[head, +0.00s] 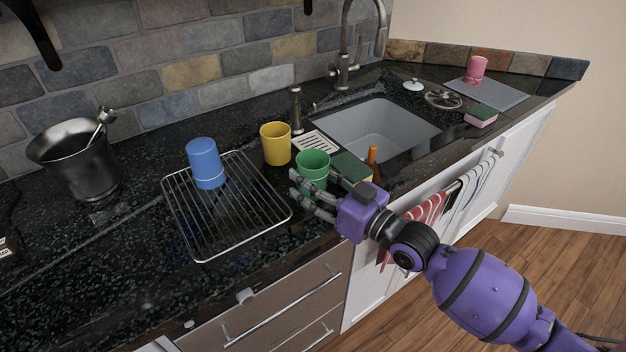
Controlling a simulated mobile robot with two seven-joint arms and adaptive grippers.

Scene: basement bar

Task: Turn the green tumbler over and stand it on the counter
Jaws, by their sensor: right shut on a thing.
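The green tumbler (313,165) is near the front of the black counter (130,275), between the wire rack and the sink. Its open mouth faces up and its inside shows. My right gripper (308,187) comes in from the front right and is shut on the tumbler low on its side. The fingers hide the tumbler's lower part, so I cannot tell whether its base touches the counter. My left gripper is not in view.
A yellow cup (275,144) stands behind the tumbler. A blue tumbler (205,163) stands mouth down on the wire rack (243,240). A sponge (353,167) and an orange-topped thing (372,155) are close on the right, by the sink (350,115). The front left counter is clear.

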